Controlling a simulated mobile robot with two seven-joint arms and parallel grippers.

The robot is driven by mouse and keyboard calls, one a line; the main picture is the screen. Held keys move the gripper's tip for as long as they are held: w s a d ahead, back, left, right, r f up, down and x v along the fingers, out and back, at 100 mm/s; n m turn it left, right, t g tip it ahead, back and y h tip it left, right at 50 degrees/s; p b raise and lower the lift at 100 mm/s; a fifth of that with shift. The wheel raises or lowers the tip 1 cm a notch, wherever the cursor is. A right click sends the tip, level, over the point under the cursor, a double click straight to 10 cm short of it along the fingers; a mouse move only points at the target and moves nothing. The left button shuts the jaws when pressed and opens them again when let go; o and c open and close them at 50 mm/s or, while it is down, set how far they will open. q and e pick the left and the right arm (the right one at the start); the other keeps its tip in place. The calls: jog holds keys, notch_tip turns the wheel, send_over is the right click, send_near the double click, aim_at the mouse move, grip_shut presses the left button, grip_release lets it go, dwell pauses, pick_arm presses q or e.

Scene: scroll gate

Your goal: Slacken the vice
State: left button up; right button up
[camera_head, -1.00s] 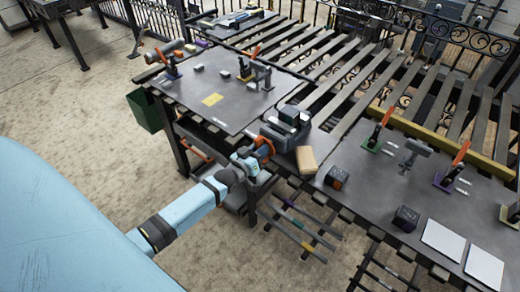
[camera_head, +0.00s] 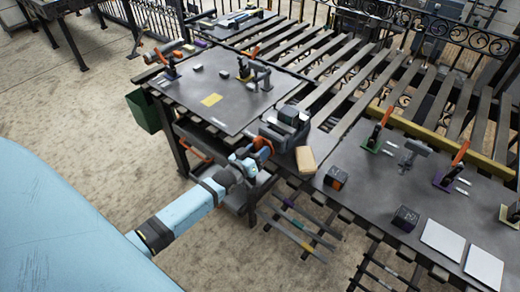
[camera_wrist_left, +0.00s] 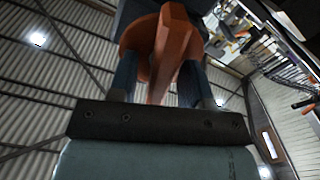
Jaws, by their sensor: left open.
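The grey vice (camera_head: 285,130) sits at the front edge of the dark worktable, left of a tan block. An orange handle (camera_head: 263,144) shows at its near side. My left gripper (camera_head: 250,154) reaches it from the front left, and the arm hides part of the handle. In the left wrist view the orange handle (camera_wrist_left: 166,45) stands between the two dark blue fingers of my left gripper (camera_wrist_left: 157,80). The fingers are open around it; I cannot tell whether they touch it. My right gripper is not in view.
Clamps with orange handles stand on the tables. A green bin (camera_head: 145,111) hangs at the left.

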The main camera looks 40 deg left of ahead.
pick_arm(q)
jog(key=s+a+b, duration=0.1)
jog(key=s, duration=1.2)
jog(key=shift+b, duration=0.4)
jog(key=s+d+f+m+g+p, duration=0.1)
jog(key=s+d+f+m+g, duration=0.1)
jog(key=s+d, duration=0.4)
jog(key=s+d+f+m+g+h+p, duration=0.1)
jog(key=s+d+f+m+g, duration=0.2)
jog(key=d, duration=0.9)
jog(key=s+f+g, duration=0.1)
jog(key=s+g, duration=0.1)
jog(key=s, duration=0.1)
jog(key=shift+s+m+h, duration=0.25)
jog(key=shift+m+h, duration=0.05)
jog(key=shift+f, duration=0.1)
